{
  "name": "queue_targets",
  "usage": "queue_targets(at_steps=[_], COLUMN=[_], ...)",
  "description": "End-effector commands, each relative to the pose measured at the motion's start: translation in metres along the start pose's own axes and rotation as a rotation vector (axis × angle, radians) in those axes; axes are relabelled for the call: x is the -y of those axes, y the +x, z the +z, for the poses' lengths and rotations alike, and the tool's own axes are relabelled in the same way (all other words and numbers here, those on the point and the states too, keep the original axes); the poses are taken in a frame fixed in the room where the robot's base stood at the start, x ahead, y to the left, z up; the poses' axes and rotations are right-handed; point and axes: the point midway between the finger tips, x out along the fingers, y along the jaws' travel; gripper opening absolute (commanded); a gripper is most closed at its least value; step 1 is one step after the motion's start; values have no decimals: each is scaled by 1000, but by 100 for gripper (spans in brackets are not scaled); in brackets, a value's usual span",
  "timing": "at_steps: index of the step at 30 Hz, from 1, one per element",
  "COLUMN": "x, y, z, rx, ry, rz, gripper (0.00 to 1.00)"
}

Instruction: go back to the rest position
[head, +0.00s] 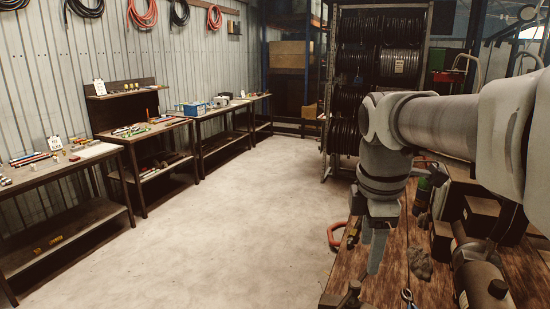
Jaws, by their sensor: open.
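My gripper (364,252) hangs at the end of my arm on the right side of the head view, pointing down. Its fingers are apart and I see nothing between them. It is in front of the left edge of a wooden bench top (385,285). I cannot tell its exact height above the bench.
A dark machine with a cylinder (480,275) and a grey rag (419,262) are on the wooden bench. Work tables (165,127) with small parts line the left wall. A hose reel rack (352,65) stands behind my arm. The concrete floor (215,225) between is clear.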

Motion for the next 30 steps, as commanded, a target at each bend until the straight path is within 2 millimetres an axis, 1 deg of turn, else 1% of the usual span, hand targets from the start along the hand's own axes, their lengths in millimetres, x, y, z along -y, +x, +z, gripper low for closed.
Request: queue_targets(at_steps=[1,8,15,18,21,24,30], x=[11,54,101,116,126,132,134], y=[2,10,23,30,36,40,42], z=[-1,-1,-6,-8,-9,-10,-11], rx=[0,-49,-178,-235,-280,-308,-319], ry=[98,586,1079,1246,1369,1442,1478], rz=[23,113,175,182,180,177,173], gripper=[63,63,63,63,63,63,63])
